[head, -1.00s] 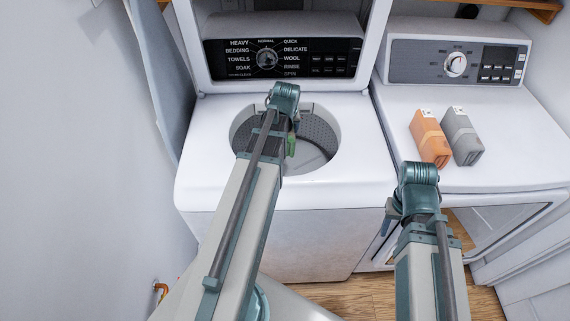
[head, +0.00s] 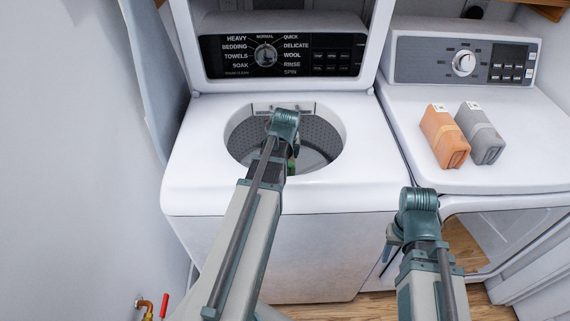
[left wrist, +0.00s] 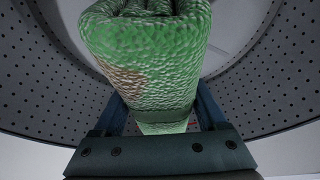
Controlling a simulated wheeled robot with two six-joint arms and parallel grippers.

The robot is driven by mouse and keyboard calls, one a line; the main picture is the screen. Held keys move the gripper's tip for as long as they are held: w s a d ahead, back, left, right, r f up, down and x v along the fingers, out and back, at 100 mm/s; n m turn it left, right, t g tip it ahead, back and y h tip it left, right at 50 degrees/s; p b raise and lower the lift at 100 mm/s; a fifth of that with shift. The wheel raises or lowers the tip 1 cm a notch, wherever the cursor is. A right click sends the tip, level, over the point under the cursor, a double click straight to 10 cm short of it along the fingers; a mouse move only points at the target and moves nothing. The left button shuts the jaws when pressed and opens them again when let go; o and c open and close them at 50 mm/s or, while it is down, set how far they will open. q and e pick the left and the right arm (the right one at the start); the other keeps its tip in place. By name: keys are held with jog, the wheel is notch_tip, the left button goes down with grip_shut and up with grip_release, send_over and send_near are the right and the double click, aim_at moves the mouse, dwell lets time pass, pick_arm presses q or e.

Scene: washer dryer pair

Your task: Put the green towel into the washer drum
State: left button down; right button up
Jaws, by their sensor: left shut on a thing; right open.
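The green towel (left wrist: 150,55) is rolled up and fills the middle of the left wrist view, with a brownish patch on one side. My left gripper (left wrist: 155,115) is shut on it, and the perforated wall of the washer drum (left wrist: 265,75) surrounds it. In the head view, my left arm reaches over the open top of the white washer (head: 190,185), and only a sliver of the towel (head: 291,163) shows beside the wrist inside the drum opening (head: 325,135). My right gripper (head: 390,240) is low in front of the machines, open and mostly hidden by its wrist.
The washer lid stands open behind the drum, near the control panel (head: 285,57). A wall (head: 75,150) is close on the left, with a red-handled valve (head: 163,304) low down.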

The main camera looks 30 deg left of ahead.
pick_arm(q)
jog(key=shift+f+b, duration=1.4)
jog(key=shift+f, duration=0.45)
jog(key=shift+f+b, duration=0.55)
grip_release()
jog(key=shift+r, duration=0.1)
